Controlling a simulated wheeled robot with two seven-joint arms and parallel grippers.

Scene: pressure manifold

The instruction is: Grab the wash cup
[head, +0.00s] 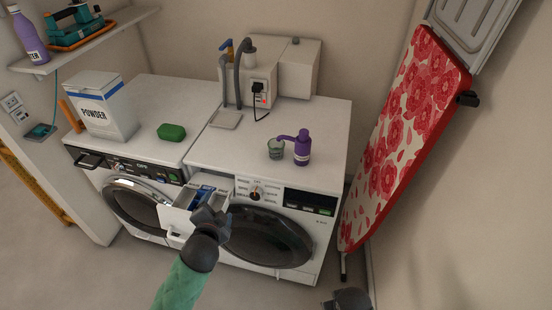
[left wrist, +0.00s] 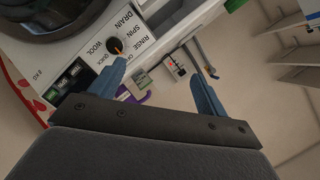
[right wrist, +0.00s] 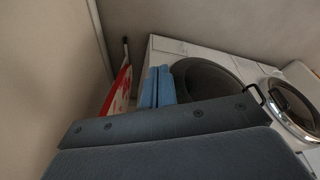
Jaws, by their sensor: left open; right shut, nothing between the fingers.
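The wash cup (head: 276,148) looks like a small grey-green cup. My right gripper (right wrist: 157,86) is shut and empty, low in front of the machines. Only a dark part of that arm shows in the head view.
A powder box (head: 107,108) and a green soap-like block (head: 172,132) stand on the left machine. A red floral ironing board (head: 405,130) leans at the right. The right machine's top is clear around the cup and bottle.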

